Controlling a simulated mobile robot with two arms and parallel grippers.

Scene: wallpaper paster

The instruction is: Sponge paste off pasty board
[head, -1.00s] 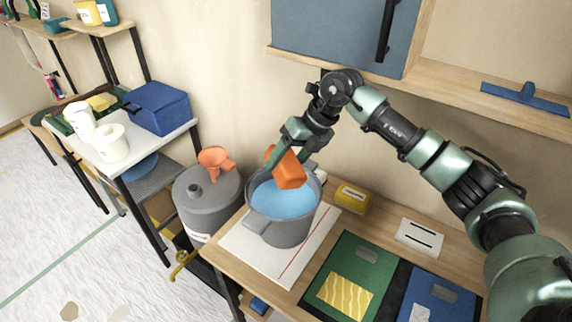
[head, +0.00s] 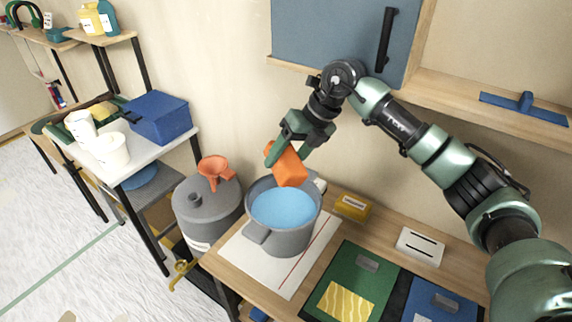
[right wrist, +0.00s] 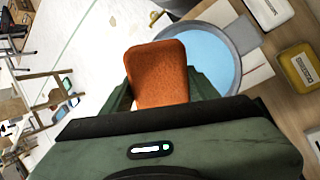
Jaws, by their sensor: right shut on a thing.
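My right gripper (head: 288,148) is shut on an orange sponge (head: 289,167) above the back rim of a grey bucket (head: 290,242). The sponge also shows between the fingers in the right wrist view (right wrist: 157,75). The bucket holds blue water (head: 283,207) and stands on a white mat (head: 237,254). A green board (head: 364,260) with wavy yellow paste (head: 345,300) lies on the bench to the right, its front edge cut off by the frame. My left gripper is not in view.
A blue board (head: 437,292) lies right of the green one. A yellow box (head: 351,206) and a white slotted block (head: 419,246) stand behind the boards. A grey drum (head: 207,214) with an orange funnel (head: 215,170) stands left. A wall cabinet (head: 340,40) hangs above.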

